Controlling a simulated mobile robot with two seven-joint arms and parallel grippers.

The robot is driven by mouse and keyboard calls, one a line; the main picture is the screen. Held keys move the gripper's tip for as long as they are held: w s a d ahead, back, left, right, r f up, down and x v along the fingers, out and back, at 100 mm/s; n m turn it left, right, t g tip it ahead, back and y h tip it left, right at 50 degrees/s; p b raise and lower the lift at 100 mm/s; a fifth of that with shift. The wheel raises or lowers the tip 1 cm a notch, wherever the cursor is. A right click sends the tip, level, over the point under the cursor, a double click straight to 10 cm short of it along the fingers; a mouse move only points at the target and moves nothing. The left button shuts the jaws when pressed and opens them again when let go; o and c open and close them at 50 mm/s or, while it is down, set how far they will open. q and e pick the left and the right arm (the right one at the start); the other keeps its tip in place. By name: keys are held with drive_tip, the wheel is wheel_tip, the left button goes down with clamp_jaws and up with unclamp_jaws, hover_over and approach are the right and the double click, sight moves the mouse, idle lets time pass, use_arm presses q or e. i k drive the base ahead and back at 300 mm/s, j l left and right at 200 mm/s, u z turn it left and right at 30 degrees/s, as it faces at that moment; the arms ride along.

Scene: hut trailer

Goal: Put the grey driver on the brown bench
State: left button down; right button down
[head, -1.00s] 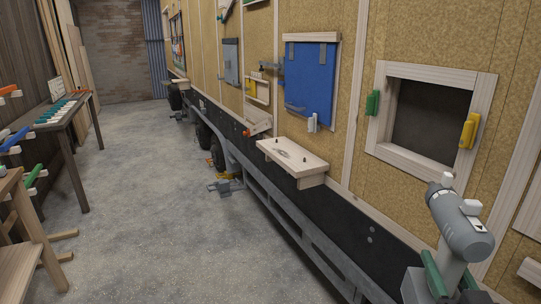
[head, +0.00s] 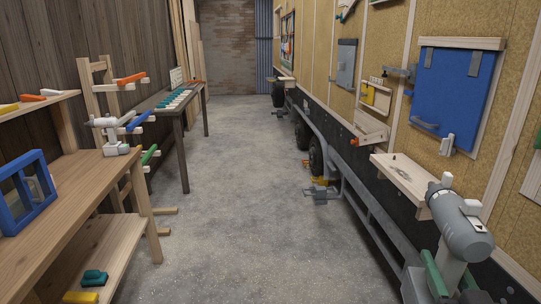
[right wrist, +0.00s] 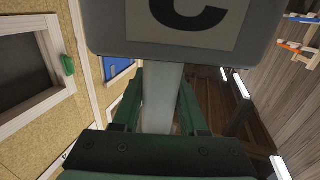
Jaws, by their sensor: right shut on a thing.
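The grey driver (head: 458,223) is upright at the lower right of the head view. My right gripper (head: 447,272), with green fingers, is shut on its handle. In the right wrist view, the driver's handle (right wrist: 162,100) stands between the green fingers, and its grey base with a letter C fills the top. A brown bench (head: 75,190) stands at the left of the head view, with a lower shelf (head: 105,262). The driver is far to the right of it, across the aisle. My left gripper is not in view.
A blue frame (head: 28,195) and a pale tool (head: 112,137) stand on the brown bench. A rack with coloured pegs (head: 137,122) and a darker table (head: 185,107) stand beyond it. The trailer wall with a small shelf (head: 402,178) lines the right. The concrete aisle (head: 235,200) is clear.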

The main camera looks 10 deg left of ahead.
sight(96, 167)
drive_tip(key=i+j+u, duration=0.15)
drive_tip(key=u, duration=0.2)
drive_tip(key=i+u, duration=0.7)
drive_tip(key=i, duration=0.45)
drive_tip(key=i+l+u, duration=0.15)
drive_tip(key=i+u, duration=0.3)
drive_tip(key=i+l+u, duration=0.3)
drive_tip(key=u, duration=0.2)
drive_tip(key=i+l+u, duration=0.7)
drive_tip(key=l+u, duration=0.25)
drive_tip(key=i+l, duration=0.4)
